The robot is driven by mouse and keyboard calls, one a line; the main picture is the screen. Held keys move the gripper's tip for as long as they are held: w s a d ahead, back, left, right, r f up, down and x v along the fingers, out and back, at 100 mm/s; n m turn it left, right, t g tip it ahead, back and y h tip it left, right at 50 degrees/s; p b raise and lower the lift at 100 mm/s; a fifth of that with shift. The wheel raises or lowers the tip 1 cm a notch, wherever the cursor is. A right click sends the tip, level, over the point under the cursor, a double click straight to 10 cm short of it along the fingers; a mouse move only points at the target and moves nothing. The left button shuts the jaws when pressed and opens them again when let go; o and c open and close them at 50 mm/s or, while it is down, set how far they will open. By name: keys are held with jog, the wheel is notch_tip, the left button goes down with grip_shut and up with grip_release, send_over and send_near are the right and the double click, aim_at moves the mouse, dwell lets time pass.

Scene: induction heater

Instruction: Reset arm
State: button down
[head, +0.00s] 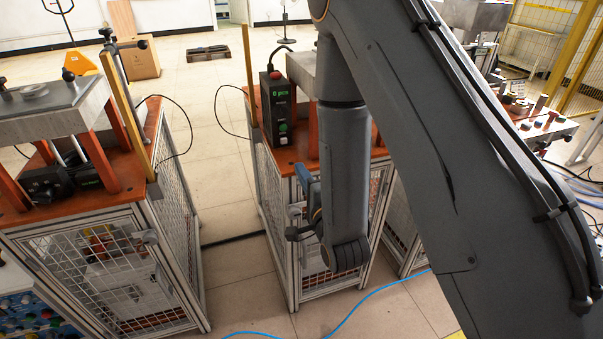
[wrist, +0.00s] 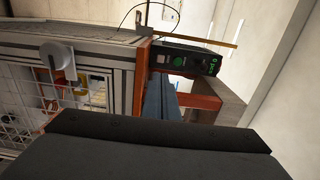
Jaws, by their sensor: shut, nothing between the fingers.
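My arm comes down from the top right of the head view and bends at a dark elbow or wrist joint over the middle cabinet. In the wrist view my gripper (wrist: 155,88) shows as a narrow blue-grey shape beyond a wide dark part of my arm. Its fingers look closed with nothing between them. In the head view the gripper is mostly hidden behind my arm; a small blue-grey part shows at its left side. The gripper points towards the orange-topped cabinet, and I cannot tell how close it is.
A black controller (head: 279,112) with green lights stands on the middle mesh cabinet (head: 272,205); it also shows in the wrist view (wrist: 184,58). Another mesh cabinet (head: 108,262) stands at left. Open floor (head: 228,268) lies between them, with a blue cable (head: 375,293) on it.

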jog(key=s+d+f+n+g+h, duration=0.2)
jog(key=s+d+n+g+h, duration=0.15)
jog(key=d+n+g, duration=0.55)
jog(key=s+d+r+n+g, duration=0.2)
jog(key=s+d+n+g, duration=0.1)
jog(key=s, duration=0.6)
jog(key=s+d+r+n+g+h, duration=0.1)
jog(key=s+d+g, duration=0.3)
jog(key=s, duration=0.5)
jog(key=shift+s+r+n+g, duration=0.2)
jog(key=shift+r+n+g, duration=0.3)
jog(key=shift+r+n, duration=0.4)
jog(key=shift+a+h, duration=0.15)
jog(key=shift+h, duration=0.1)
